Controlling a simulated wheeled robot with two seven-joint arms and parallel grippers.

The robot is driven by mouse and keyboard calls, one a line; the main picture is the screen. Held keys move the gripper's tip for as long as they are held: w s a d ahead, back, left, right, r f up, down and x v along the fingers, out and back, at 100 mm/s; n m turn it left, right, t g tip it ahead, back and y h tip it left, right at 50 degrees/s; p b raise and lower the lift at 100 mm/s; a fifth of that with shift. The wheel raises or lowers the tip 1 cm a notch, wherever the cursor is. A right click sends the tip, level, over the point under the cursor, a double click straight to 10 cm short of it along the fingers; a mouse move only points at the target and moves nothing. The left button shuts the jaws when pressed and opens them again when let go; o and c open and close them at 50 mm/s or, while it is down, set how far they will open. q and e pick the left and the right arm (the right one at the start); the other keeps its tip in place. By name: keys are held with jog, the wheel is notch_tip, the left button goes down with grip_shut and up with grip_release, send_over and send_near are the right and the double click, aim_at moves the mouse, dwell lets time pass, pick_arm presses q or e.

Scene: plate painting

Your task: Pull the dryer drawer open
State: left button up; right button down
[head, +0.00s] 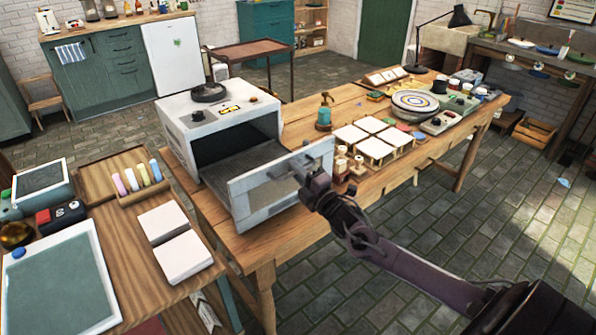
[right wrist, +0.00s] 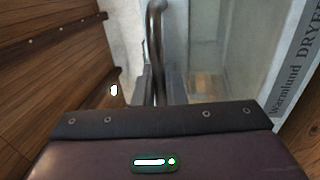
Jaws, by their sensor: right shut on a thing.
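The dryer (head: 183,117) is a white box on the wooden table, with a dark round item and a yellow label on top. Its drawer (head: 247,190) stands out of the dark opening toward the front right, with a pale front panel. My right gripper (head: 309,181) is at the front panel's outer face. In the right wrist view, the gripper (right wrist: 157,88) is shut on the curved metal drawer handle (right wrist: 155,32), with one finger on each side. The panel shows "DRYER" lettering. My left gripper is not in view.
A turntable (head: 415,103) sits further right. A side table (head: 130,232) with white tiles is at left. The floor in front right is clear.

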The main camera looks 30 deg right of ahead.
jog(key=shift+w, duration=0.2)
jog(key=c, duration=1.7)
grip_release()
jog(key=shift+c, duration=0.2)
jog(key=shift+o, duration=0.6)
jog(key=shift+s, duration=0.1)
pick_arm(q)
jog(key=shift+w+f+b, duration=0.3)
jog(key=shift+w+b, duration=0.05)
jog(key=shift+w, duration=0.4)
pick_arm(e)
jog(key=v, duration=0.7)
jog(key=shift+s, duration=0.4)
